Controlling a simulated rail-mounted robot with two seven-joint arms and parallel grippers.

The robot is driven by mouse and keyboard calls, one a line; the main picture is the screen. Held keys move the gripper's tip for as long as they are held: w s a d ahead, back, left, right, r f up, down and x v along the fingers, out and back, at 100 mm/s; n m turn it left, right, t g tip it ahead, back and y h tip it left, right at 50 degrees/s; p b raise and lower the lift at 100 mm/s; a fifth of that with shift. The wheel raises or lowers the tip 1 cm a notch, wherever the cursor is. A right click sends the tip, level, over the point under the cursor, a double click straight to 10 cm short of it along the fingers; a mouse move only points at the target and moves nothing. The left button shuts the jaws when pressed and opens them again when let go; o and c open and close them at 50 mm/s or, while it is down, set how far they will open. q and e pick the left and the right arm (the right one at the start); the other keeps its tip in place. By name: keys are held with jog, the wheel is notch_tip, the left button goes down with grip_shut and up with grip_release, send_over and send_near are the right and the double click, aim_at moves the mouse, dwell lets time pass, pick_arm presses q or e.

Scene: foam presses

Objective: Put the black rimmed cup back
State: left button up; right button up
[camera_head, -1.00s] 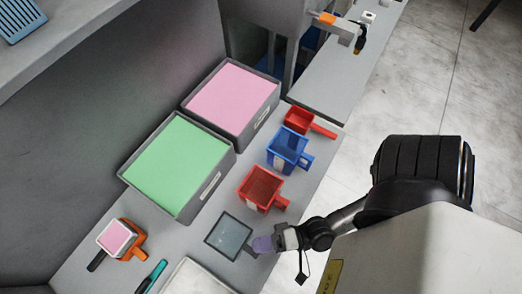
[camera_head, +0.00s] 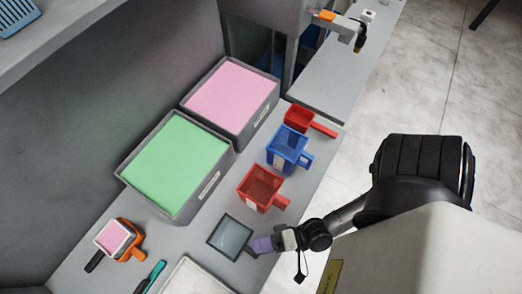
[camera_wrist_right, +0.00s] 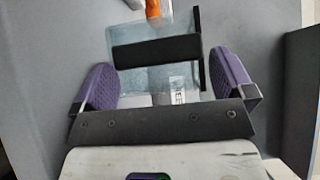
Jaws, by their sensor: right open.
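The black rimmed cup (camera_head: 230,236) is a clear square cup with a black rim. It stands on the grey bench, at the bottom centre of the head view, with its dark handle towards my right gripper. My right gripper (camera_head: 262,244) has purple fingers and is at the handle end. In the right wrist view, the fingers (camera_wrist_right: 164,82) are spread apart. The clear cup (camera_wrist_right: 130,80) and its black handle (camera_wrist_right: 155,50) show between and ahead of them. I cannot tell whether a finger touches the handle. My left gripper is not in view.
A red cup (camera_head: 261,188), a blue cup (camera_head: 287,148) and a smaller red cup (camera_head: 299,119) stand in a row behind. Bins of green (camera_head: 175,160) and pink (camera_head: 232,100) material lie to the left. An orange cup (camera_head: 128,244) stands at lower left.

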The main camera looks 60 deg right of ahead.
jog(key=shift+r, duration=0.2)
jog(key=v, duration=1.2)
dwell(0.4)
